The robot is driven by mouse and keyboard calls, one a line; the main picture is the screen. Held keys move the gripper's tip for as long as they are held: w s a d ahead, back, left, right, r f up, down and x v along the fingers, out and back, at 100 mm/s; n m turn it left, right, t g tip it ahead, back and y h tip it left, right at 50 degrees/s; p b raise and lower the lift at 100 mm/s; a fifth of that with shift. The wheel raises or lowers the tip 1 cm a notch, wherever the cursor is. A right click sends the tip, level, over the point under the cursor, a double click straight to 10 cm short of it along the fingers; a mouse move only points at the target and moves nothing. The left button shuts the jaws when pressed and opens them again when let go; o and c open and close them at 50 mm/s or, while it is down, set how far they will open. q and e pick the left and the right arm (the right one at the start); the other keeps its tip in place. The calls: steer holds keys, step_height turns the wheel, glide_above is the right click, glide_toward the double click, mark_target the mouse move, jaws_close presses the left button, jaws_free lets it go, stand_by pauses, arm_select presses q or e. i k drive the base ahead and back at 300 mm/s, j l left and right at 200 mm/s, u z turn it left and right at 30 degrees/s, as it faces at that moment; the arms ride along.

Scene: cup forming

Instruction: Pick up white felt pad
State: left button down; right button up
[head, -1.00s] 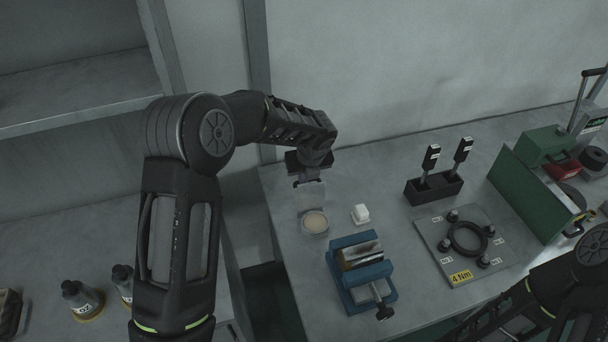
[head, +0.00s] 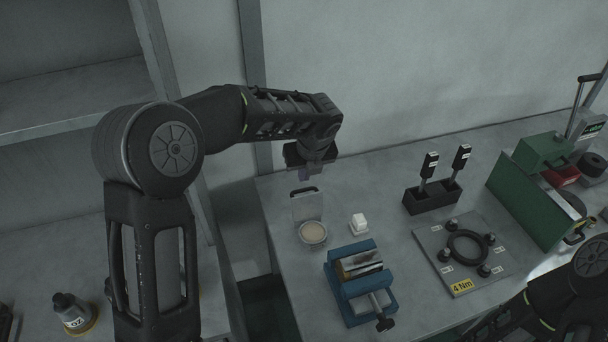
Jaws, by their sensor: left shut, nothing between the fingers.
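A small white block-like item (head: 358,223), which may be the white felt pad, sits on the bench between the round dish and the blue vise. It looks like a smaller piece on a wider white base. My left gripper (head: 305,174) is shut and empty, pointing down behind and left of it, above an upright pale lid or plate (head: 306,205). The fingertips are small and dark in this view. My right gripper is out of view; only part of my right arm shows at the lower right.
A round dish with a beige disc (head: 313,234) stands just in front of the upright plate. A blue vise (head: 358,283) stands in front of the white item. A black holder (head: 432,197) and a grey fixture plate (head: 430,244) lie right. Bench between vise and holder is clear.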

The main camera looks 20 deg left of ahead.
mark_target(358, 226)
steer(key=k, duration=1)
